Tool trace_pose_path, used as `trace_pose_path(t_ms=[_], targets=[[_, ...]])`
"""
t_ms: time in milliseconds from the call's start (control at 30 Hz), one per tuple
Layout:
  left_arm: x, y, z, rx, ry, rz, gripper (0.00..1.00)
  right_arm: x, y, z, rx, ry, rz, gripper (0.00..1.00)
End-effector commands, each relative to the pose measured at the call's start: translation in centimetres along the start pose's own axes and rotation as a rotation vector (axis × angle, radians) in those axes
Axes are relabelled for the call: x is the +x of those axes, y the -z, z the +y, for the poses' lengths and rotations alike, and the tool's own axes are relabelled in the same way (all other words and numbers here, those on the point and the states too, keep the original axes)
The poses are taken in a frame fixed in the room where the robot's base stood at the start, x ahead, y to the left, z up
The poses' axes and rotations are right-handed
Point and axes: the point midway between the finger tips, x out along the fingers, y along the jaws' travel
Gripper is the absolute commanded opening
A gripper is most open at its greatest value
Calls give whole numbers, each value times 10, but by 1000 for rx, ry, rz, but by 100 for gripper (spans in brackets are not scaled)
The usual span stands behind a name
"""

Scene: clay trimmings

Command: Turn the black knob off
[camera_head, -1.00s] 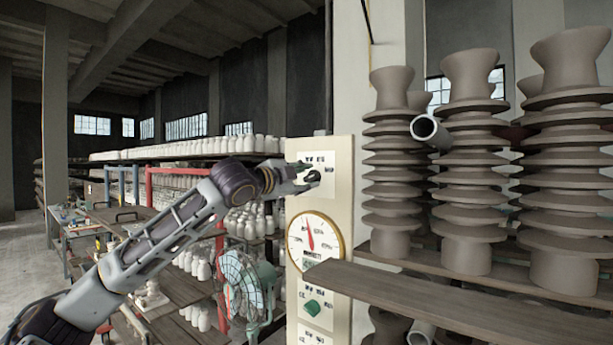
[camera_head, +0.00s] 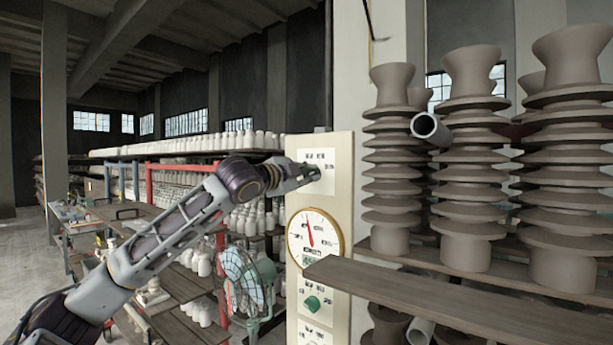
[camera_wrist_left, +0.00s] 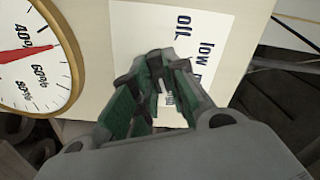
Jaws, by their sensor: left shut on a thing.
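A tall cream control panel (camera_head: 345,190) stands in the middle of the head view. My left gripper (camera_head: 314,173) is at its upper white label plate (camera_head: 308,157), shut on the black knob there. The fingers hide the knob almost entirely in both views, so I cannot tell where it points. In the left wrist view, my gripper (camera_wrist_left: 158,75) has its green-padded fingers closed in front of the plate (camera_wrist_left: 222,30). The printed words "off" and "low" show beyond the fingertips. My right gripper is not in view.
A round gauge (camera_head: 314,238) with a red needle and a green knob (camera_head: 312,303) are lower on the panel. A wooden shelf (camera_head: 440,302) juts out at right, below stacked clay insulators (camera_head: 470,160). A fan (camera_head: 243,280) and racks of white pieces stand left.

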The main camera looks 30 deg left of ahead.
Motion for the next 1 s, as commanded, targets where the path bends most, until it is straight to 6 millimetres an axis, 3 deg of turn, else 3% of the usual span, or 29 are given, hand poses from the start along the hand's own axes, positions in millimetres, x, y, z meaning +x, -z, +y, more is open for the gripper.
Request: trace_pose_path(t_ms=[467, 1000], targets=[[1, 0, 1, -115, -2, 1, 0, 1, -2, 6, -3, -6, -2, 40], [1, 0, 1, -565, -3, 1, 0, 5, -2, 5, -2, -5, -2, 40]])
